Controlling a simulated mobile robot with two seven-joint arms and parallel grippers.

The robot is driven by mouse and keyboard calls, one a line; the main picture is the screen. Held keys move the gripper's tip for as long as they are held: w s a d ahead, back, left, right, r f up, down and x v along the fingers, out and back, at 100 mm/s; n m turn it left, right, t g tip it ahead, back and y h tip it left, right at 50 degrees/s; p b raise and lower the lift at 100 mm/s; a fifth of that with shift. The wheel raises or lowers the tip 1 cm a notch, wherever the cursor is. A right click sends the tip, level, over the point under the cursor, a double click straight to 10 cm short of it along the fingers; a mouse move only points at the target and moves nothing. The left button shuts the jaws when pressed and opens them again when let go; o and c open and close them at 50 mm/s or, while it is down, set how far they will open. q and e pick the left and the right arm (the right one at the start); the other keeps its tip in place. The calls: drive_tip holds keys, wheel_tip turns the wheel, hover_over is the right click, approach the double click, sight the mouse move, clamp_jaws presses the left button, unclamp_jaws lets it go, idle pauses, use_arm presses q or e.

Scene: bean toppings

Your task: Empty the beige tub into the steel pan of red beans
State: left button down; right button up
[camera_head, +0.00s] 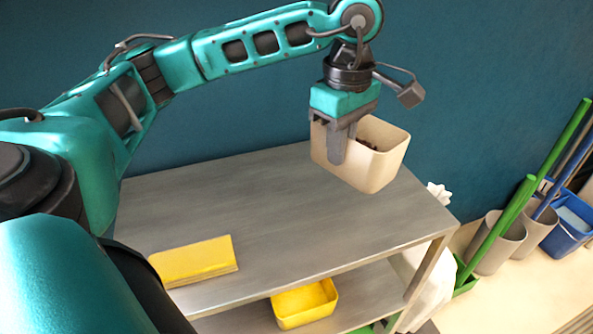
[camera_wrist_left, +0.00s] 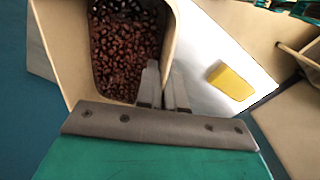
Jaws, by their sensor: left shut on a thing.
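The beige tub (camera_head: 378,168) hangs in the air above the back right part of the steel table, roughly upright. My left gripper (camera_head: 341,150) is shut on its near left wall, with one finger outside. In the left wrist view the tub (camera_wrist_left: 62,62) fills the upper left, and dark reddish-brown beans (camera_wrist_left: 125,45) lie inside it. The left gripper's fingers (camera_wrist_left: 164,88) close on its wall there. I see no steel pan of red beans in either view. My right gripper is not in view.
The steel table (camera_head: 270,210) has a wide bare top. A flat yellow stack (camera_head: 195,262) lies near its front left. A yellow bin (camera_head: 304,304) is on the lower shelf. At the right stand grey containers (camera_head: 498,243) with green handles and a blue bin (camera_head: 570,225).

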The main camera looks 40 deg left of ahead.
use_arm(q)
drive_tip(key=s+a+r+n+b, duration=0.1)
drive_tip(key=a+r+n, duration=0.4)
drive_tip(key=n, duration=0.8)
drive_tip(key=shift+s+r, duration=0.25)
drive_tip(key=shift+s, duration=0.4)
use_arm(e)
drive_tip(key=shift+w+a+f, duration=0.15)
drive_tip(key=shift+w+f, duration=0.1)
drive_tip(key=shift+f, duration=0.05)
use_arm(q)
wheel_tip(320, 180, down, 20)
drive_tip(key=b, duration=0.5)
drive_tip(key=shift+r, duration=0.1)
drive_tip(key=c, duration=1.3)
unclamp_jaws()
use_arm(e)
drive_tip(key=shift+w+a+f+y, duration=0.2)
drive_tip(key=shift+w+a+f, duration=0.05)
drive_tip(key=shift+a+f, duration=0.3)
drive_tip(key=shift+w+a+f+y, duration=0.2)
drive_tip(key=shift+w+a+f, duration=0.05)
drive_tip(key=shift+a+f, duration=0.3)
use_arm(q)
drive_tip(key=shift+o, duration=0.2)
